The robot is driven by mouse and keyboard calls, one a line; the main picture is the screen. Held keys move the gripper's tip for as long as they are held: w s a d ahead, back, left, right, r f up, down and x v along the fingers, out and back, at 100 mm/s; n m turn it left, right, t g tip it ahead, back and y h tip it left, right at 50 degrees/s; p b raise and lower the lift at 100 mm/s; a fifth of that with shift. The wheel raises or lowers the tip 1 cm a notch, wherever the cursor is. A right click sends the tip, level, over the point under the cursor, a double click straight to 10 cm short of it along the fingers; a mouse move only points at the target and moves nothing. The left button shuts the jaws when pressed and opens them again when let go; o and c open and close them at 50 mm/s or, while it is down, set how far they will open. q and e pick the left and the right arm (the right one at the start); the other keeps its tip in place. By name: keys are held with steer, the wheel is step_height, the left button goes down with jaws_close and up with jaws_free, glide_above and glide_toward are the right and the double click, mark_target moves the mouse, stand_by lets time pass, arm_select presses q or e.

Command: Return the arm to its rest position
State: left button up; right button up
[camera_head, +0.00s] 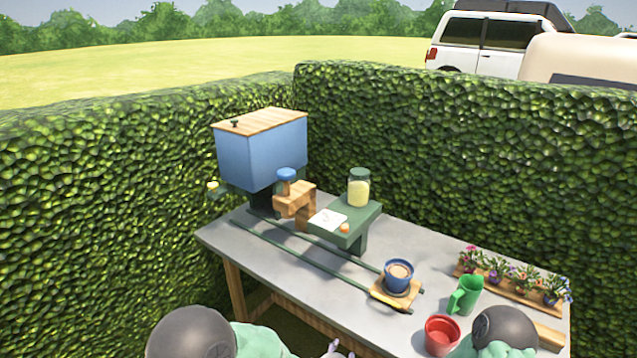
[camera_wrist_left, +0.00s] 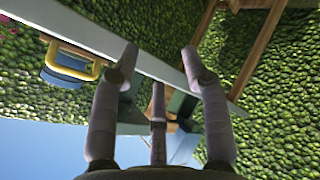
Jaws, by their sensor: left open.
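In the head view, the pale grey fingertips of my left gripper (camera_head: 333,349) just show at the bottom edge, in front of the table and below its top. In the left wrist view, the fingers of my left gripper (camera_wrist_left: 159,62) are spread apart with nothing held between them. The table's grey edge runs slantwise behind them. Parts of my arms show at the bottom left and bottom right of the head view. My right gripper is not seen.
The grey table (camera_head: 275,255) holds a blue box (camera_head: 262,150), a green stand (camera_head: 352,228) with a jar (camera_head: 359,188), a blue pot (camera_head: 398,277) on a wooden carriage, a green jug (camera_head: 466,296), a red pot (camera_head: 441,335) and several flowers (camera_head: 520,278). Hedges (camera_head: 100,210) enclose it.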

arm_select(q)
steer(key=s+a+f+m+g+p, duration=0.1)
steer(key=s+a+f+m+g, duration=0.3)
steer(key=s+a+f, duration=0.55)
steer(key=s+a+f+m+g, duration=0.1)
steer(key=s+a+f+g, duration=0.1)
steer(key=s+f, duration=0.1)
steer(key=s+a+f+g, duration=0.2)
steer(key=s+f, duration=0.1)
steer(key=s, duration=0.3)
steer(key=s+a+f+m+g+h+p, duration=0.1)
steer(key=s+f+g, duration=0.1)
steer(key=s, duration=0.3)
steer(key=shift+s+a+f+m, duration=0.2)
steer(key=shift+a+f+m, duration=0.1)
steer(key=shift+a+f, duration=0.15)
steer(key=shift+w+d, duration=0.1)
steer(key=shift+d, duration=0.05)
